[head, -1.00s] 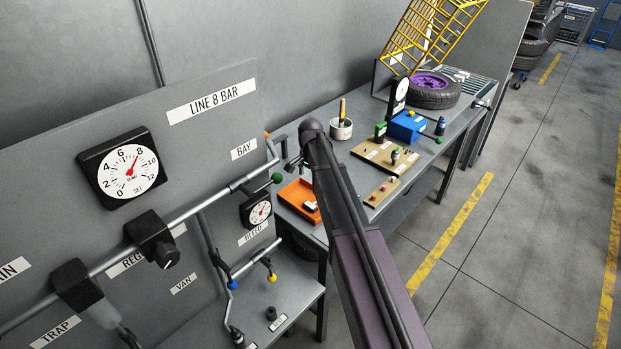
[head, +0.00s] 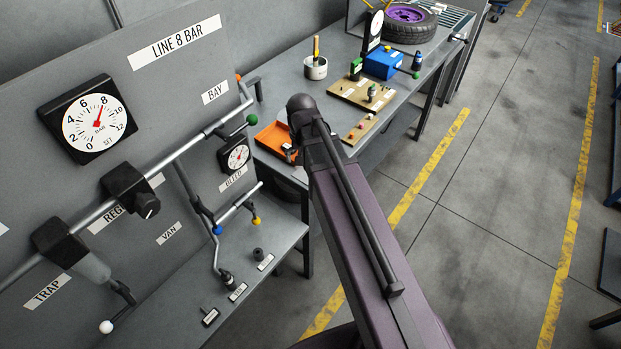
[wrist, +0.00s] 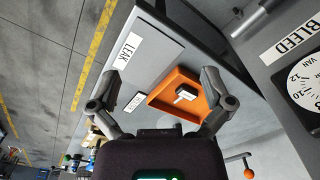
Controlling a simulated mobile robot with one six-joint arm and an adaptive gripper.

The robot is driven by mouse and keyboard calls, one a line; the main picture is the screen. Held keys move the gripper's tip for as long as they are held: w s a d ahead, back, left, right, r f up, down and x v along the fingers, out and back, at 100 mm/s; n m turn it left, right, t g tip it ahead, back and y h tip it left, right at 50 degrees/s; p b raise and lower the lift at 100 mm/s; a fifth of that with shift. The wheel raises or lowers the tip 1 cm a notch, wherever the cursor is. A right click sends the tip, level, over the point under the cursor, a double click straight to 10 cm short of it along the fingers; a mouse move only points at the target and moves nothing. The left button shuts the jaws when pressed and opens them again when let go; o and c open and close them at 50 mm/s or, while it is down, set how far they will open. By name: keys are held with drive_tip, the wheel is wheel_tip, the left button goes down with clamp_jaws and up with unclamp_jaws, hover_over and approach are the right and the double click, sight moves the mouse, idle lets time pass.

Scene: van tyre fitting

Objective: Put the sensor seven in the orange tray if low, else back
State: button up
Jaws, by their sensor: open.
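The orange tray (head: 268,137) sits on the near end of the long bench, partly hidden by my arm in the head view. The wrist view also shows the tray (wrist: 172,80), with a small black piece with a white label (wrist: 186,94) in it. I cannot read that label or tell which sensor is number seven. A tan board (head: 350,92) on the bench holds small upright pieces. My gripper (wrist: 161,78) is open and empty, its fingers spread either side of the tray in the picture, apparently above the bench. My gripper is hidden in the head view.
A grey panel carries the large gauge (head: 97,118), the BLEED gauge (head: 236,157), pipes and valves. A white pot (head: 315,68), a blue box (head: 383,62) and a tyre with a purple rim (head: 410,22) stand farther along the bench.

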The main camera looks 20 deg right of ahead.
drive_tip(key=s+n, duration=0.3)
drive_tip(key=s, duration=0.5)
drive_tip(key=shift+f, duration=0.1)
drive_tip(key=shift+f+b, duration=0.75)
drive_tip(key=shift+b, duration=0.1)
idle(0.5)
